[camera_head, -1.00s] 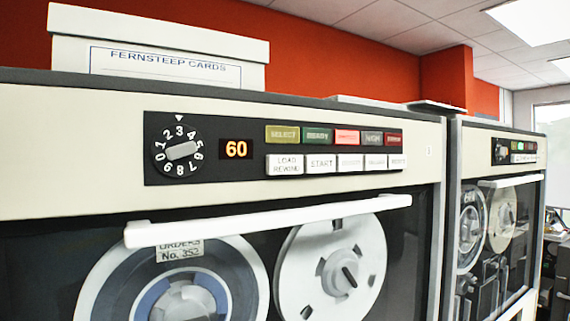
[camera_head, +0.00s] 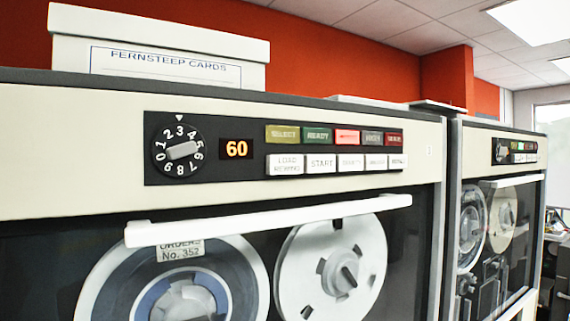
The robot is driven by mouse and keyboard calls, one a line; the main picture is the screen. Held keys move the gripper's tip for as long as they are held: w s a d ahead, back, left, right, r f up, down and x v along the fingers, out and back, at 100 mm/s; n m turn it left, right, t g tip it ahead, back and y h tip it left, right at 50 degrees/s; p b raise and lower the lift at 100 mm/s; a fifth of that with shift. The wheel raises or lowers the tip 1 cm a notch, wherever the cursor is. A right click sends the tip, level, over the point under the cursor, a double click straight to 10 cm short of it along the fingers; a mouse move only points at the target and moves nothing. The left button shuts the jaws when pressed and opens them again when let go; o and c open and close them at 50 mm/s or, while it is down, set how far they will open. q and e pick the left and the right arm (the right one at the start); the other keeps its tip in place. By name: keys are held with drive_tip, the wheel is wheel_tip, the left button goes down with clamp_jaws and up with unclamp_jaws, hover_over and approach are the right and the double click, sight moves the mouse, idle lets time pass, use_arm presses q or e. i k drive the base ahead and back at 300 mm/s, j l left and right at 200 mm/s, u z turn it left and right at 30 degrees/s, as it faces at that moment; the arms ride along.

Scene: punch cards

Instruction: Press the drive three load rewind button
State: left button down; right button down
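The near tape drive's black control panel (camera_head: 215,178) faces me in the upper middle. Its white LOAD REWIND button (camera_head: 285,164) is the leftmost of the lower button row, beside the START button (camera_head: 321,163). A dial (camera_head: 180,151) at the panel's left has numbers around it, with 3 near the white marker at its top. An orange display (camera_head: 237,149) reads 60. Neither of my grippers is in view, and nothing touches the button.
A white handle bar (camera_head: 270,220) runs across the drive's glass door in front of two reels. A second tape drive (camera_head: 500,215) stands to the right. A white card box (camera_head: 160,50) sits on top of the near drive.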

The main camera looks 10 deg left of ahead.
sight(276, 165)
drive_tip(key=k+l, duration=0.1)
drive_tip(key=l, duration=0.3)
drive_tip(key=l+u, duration=0.1)
drive_tip(key=l, duration=0.35)
drive_tip(key=k+l, duration=0.15)
drive_tip(key=l, duration=0.25)
drive_tip(key=k+l, duration=0.1)
drive_tip(key=l, duration=0.35)
drive_tip(key=k+l+u, duration=0.1)
drive_tip(key=l, duration=0.3)
